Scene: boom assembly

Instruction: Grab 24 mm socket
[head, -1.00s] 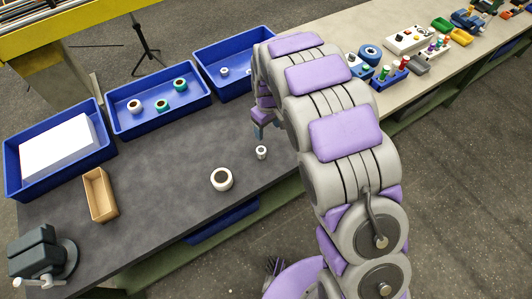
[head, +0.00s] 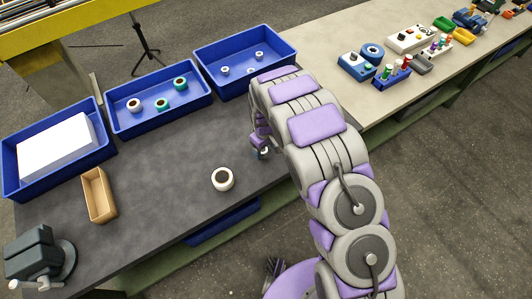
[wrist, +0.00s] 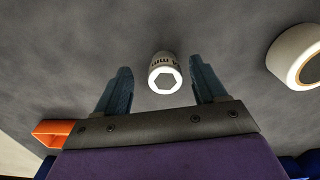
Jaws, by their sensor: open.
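A small white socket (wrist: 165,74) with a hexagonal opening and dark "mm" lettering stands on the dark table; the number on it is not readable. In the wrist view it lies between the fingertips of my gripper (wrist: 160,68), with a gap to each finger. My gripper is open and empty. In the head view my gripper (head: 260,146) is low over the table beside my arm, and the socket (head: 264,154) is partly hidden there.
A larger white ring-shaped part (head: 222,179) stands left of my gripper and also shows in the wrist view (wrist: 297,57). Blue bins (head: 159,100) with several parts line the table's back. A cardboard box (head: 99,195) and a vise (head: 40,258) are at left.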

